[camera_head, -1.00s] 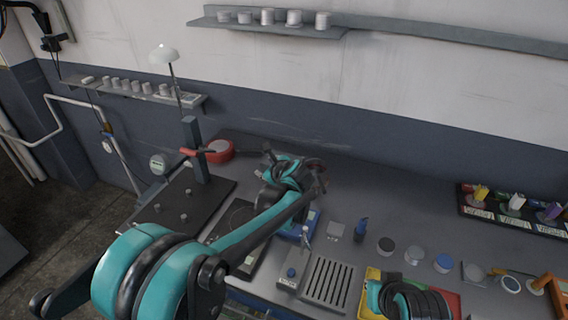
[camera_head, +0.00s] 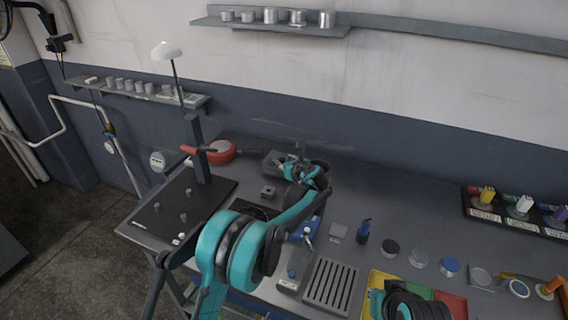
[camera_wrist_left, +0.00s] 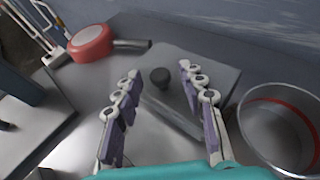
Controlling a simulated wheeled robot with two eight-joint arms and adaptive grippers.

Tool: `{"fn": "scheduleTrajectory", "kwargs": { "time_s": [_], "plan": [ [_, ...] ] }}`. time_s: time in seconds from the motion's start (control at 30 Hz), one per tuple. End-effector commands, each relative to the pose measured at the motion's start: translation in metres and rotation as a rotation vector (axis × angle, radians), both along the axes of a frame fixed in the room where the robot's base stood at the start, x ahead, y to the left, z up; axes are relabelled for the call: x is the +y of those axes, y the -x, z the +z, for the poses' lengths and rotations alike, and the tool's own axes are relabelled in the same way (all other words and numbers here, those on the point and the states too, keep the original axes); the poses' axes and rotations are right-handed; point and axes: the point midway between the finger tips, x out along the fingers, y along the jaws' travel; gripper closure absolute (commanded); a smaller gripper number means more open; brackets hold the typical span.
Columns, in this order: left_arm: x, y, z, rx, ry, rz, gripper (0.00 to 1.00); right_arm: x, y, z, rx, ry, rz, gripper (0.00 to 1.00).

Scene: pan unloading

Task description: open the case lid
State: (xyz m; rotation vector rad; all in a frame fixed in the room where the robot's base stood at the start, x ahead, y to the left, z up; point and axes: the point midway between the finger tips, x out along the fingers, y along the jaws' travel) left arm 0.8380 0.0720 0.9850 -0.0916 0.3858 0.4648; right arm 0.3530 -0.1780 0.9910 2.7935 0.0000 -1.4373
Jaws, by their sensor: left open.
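The case (camera_wrist_left: 192,80) is a grey box with a flat lid and a dark round knob (camera_wrist_left: 160,77) on top. It looks closed. In the head view the case (camera_head: 273,161) stands at the back of the bench, partly behind my left gripper (camera_head: 296,165). In the left wrist view my left gripper (camera_wrist_left: 160,100) is open, with its purple-padded fingers apart and the knob between and beyond them. Nothing shows between the pads. Of my right arm only a teal and black part shows at the bottom of the head view.
A red pan (camera_wrist_left: 90,43) with a dark handle lies left of the case. A round metal container (camera_wrist_left: 283,125) with a red ring inside stands close on the right. A slotted grey tray (camera_head: 331,286) and several small jars lie nearer the front right.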

Motion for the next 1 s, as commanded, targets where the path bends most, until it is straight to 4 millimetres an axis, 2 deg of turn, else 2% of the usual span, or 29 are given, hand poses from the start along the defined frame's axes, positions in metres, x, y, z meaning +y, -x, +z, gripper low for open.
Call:
{"fn": "scheduleTrajectory", "kwargs": {
  "time_s": [0.23, 0.27, 0.4, 0.77, 1.0],
  "plan": [
    [0.001, -0.001, 0.0, 0.0, 0.0, 0.0, 0.6, 0.0, 0.0, 0.0, 0.0, 0.0, 0.0, 1.0],
    [0.001, -0.001, 0.0, 0.0, 0.001, 0.0, 0.62, 0.0, 0.0, 0.0, 0.0, 0.0, 0.0, 1.0],
    [0.001, -0.001, 0.0, 0.0, 0.001, 0.0, 0.99, 0.0, 0.0, 0.0, 0.0, 0.0, 0.0, 1.0],
    [0.0, -0.003, 0.004, 0.02, -0.006, 0.001, 1.0, 0.0, 0.0, 0.005, 0.0, 0.0, 0.0, 1.0],
    [-0.002, -0.01, 0.017, 0.126, -0.04, 0.001, 1.0, 0.0, 0.0, 0.027, 0.0, 0.0, 0.0, 1.0]
  ]
}}
